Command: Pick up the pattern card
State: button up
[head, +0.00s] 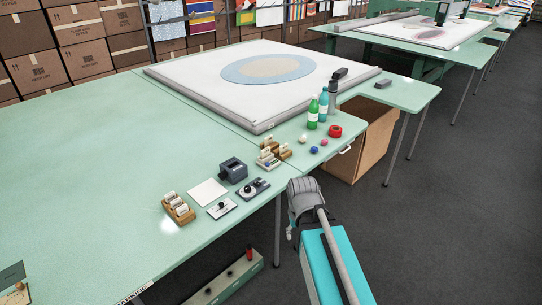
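A flat white square card (208,193) lies on the green table (100,150), left of a dark grey box-shaped device (233,170). It looks blank from here; I cannot tell for sure that it is the pattern card. A dark green flat piece (12,272) lies at the table's lower left corner and is partly cut off. My grey arm is folded beside the table's right edge, over a teal body. My gripper (291,235) is small and mostly hidden by the arm, apart from the cards; its fingers cannot be made out.
Wooden holders with cards (179,208), small plates with dark knobs (252,188), bottles (313,112), a red roll (335,131) and small balls stand along the table's right side. A framed white cloth (200,80) lies behind. The table's left part is clear.

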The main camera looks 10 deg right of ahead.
aim_at(265, 152)
jog(key=u, duration=0.1)
jog(key=i, duration=0.95)
jog(key=z, duration=0.05)
